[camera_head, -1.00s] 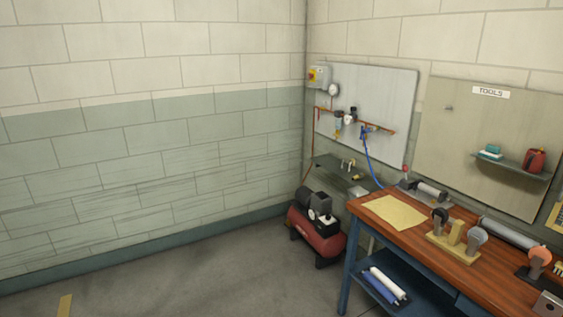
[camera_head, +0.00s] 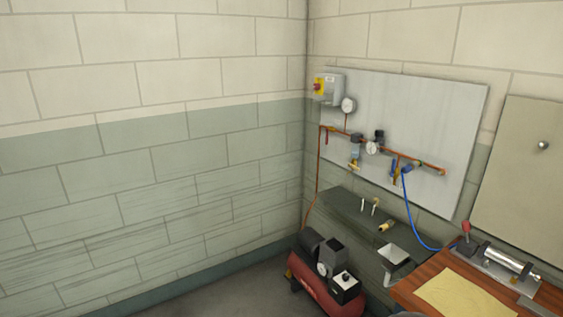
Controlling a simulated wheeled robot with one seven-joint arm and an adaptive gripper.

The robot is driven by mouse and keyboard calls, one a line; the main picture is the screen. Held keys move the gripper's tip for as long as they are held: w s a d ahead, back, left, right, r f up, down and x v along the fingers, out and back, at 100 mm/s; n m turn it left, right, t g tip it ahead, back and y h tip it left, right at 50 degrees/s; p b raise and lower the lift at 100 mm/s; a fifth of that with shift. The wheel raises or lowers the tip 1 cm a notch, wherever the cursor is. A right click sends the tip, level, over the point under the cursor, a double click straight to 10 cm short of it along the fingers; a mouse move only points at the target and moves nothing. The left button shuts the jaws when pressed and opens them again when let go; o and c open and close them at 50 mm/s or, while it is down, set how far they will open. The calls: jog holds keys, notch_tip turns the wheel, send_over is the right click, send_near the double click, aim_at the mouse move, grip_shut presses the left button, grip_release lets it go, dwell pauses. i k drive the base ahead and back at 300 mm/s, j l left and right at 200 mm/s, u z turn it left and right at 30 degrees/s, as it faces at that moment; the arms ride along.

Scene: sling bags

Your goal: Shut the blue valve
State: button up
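A copper pipe (camera_head: 347,134) runs along the grey wall panel (camera_head: 440,105) at the right of the corner. Near its right part, small blue fittings (camera_head: 405,170) hang just under the pipe, where a blue hose (camera_head: 415,220) starts and drops toward the bench. One of these blue parts may be the blue valve's handle, but they are too small to tell which, or how the handle is turned. My gripper is not in view.
A red compressor (camera_head: 325,297) stands on the floor below a dark shelf (camera_head: 345,208) with small fittings on it. A wooden workbench (camera_head: 415,293) fills the lower right. A yellow and red switch box (camera_head: 328,88) hangs near the corner. Floor shows at the lower left.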

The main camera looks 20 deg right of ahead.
aim_at(394, 160)
jog(key=i+z, duration=0.95)
jog(key=i+j+z, duration=0.35)
jog(key=i+z, duration=0.15)
